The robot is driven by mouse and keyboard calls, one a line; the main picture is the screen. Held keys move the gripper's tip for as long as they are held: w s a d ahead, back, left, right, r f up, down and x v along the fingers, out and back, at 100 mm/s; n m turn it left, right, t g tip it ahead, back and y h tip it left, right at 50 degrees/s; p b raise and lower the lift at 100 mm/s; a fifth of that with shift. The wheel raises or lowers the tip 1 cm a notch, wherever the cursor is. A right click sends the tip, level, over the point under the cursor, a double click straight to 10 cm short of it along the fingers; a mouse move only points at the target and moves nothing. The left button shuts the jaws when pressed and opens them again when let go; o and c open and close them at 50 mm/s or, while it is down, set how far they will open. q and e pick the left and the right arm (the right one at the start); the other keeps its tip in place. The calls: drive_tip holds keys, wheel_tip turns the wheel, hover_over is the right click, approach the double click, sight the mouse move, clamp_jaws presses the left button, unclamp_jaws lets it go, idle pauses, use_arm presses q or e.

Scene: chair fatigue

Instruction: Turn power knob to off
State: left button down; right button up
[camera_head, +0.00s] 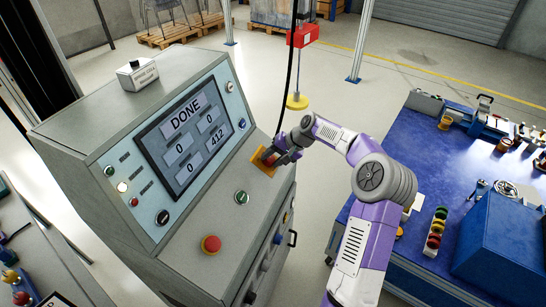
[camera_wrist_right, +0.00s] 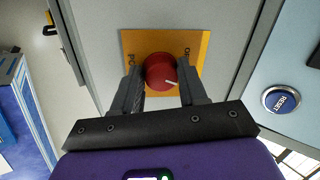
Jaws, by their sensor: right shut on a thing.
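The red power knob (camera_wrist_right: 160,71) sits on a yellow plate (camera_wrist_right: 193,42) on the grey console front. In the right wrist view its white marker line points right and slightly down. My left gripper is not in view.
The console screen (camera_head: 184,136) reads DONE, with 0, 0, 0 and 412. A red emergency button (camera_head: 211,244) and a green button (camera_head: 241,198) are lower on the panel. A blue RESET button (camera_wrist_right: 281,99) is right of the knob. A blue workbench (camera_head: 440,150) stands at right.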

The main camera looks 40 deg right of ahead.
drive_tip(key=n+p, duration=0.1)
drive_tip(key=n, duration=0.3)
drive_tip(key=shift+n, duration=0.3)
drive_tip(key=n+g+p, duration=0.1)
drive_tip(key=n, duration=0.4)
drive_tip(key=shift+d+n, duration=0.15)
drive_tip(key=shift+n, duration=0.25)
drive_tip(key=o, duration=1.1)
drive_tip(key=shift+c, duration=0.2)
drive_tip(key=p+v, duration=0.1)
drive_tip(key=v, duration=0.6)
drive_tip(key=shift+r+p, duration=0.25)
drive_tip(key=shift+p, duration=0.15)
